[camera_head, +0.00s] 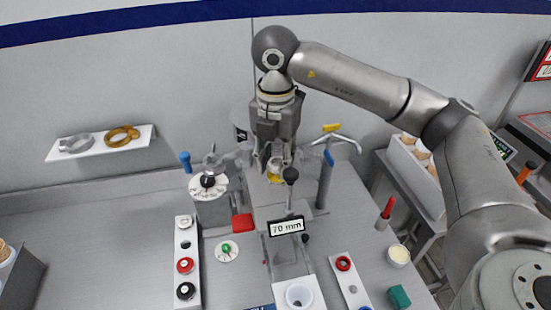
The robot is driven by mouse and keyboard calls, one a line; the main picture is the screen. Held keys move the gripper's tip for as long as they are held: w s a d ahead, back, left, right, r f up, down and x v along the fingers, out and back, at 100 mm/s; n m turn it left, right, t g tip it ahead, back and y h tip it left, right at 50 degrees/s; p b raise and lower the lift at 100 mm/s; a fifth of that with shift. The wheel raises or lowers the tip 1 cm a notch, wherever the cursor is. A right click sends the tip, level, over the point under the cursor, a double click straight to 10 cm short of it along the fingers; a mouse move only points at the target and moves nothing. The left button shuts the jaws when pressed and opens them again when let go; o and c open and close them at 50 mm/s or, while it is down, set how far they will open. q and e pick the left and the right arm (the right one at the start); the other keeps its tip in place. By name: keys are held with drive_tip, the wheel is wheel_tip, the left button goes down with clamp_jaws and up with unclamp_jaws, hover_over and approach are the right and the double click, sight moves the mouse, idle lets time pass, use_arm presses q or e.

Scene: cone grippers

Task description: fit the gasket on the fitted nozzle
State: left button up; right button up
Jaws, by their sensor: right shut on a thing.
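My right gripper (275,157) reaches down from above over the grey machine in the middle of the table. It is shut on a small piece, which looks like the gasket; the fingers hide most of it. A yellow part (275,179) shows just below the fingertips. I cannot tell whether it is the held gasket or the fitted nozzle, nor whether the two touch. A white strip (350,276) on the right carries a red ring (344,263), a bare grey peg and a partly cut-off blue ring. My left gripper is not in view.
A white rack (187,275) holds white, red and black capped pieces. A black-knobbed lever (291,175) stands close to the gripper, by blue-capped posts. A "70 mm" sign (286,226) stands in front. A wall shelf (100,146) holds two clamps.

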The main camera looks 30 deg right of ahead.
drive_tip(key=shift+f, duration=0.2)
drive_tip(key=shift+f+b, duration=0.9)
drive_tip(key=shift+b, duration=0.05)
drive_tip(key=o, duration=0.8)
drive_tip(key=shift+r, duration=0.2)
wheel_tip(320, 180, up, 12)
drive_tip(key=shift+f, duration=0.15)
drive_tip(key=shift+s, duration=0.1)
